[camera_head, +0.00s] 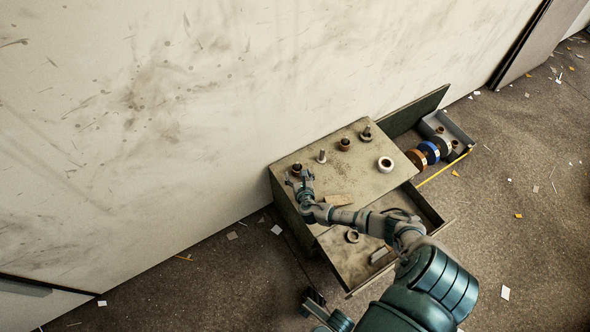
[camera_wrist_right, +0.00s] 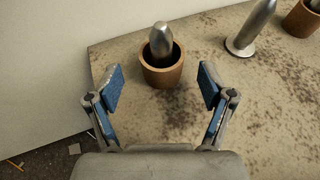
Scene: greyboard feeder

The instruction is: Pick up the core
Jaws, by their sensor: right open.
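A brown hollow core (camera_wrist_right: 148,76) stands upright on the worn table top (camera_head: 350,185), around a rounded metal pin (camera_wrist_right: 161,40). In the head view this core (camera_head: 297,168) is near the table's left corner, partly behind my right gripper (camera_head: 300,182). In the wrist view my right gripper (camera_wrist_right: 160,88) is open, its blue-padded fingers on either side of the core and apart from it. A second brown core (camera_head: 344,144) stands farther right. What looks like my left gripper (camera_head: 314,298) is dark and small at the bottom; its jaws are unclear.
Bare metal pins (camera_head: 322,156) and (camera_head: 366,134) stand on the table, with a pale ring (camera_head: 386,164) to the right. An open drawer (camera_head: 434,214) holds loose parts. Coloured rolls (camera_head: 430,151) lie beyond the table. A stained wall (camera_head: 150,110) rises close behind.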

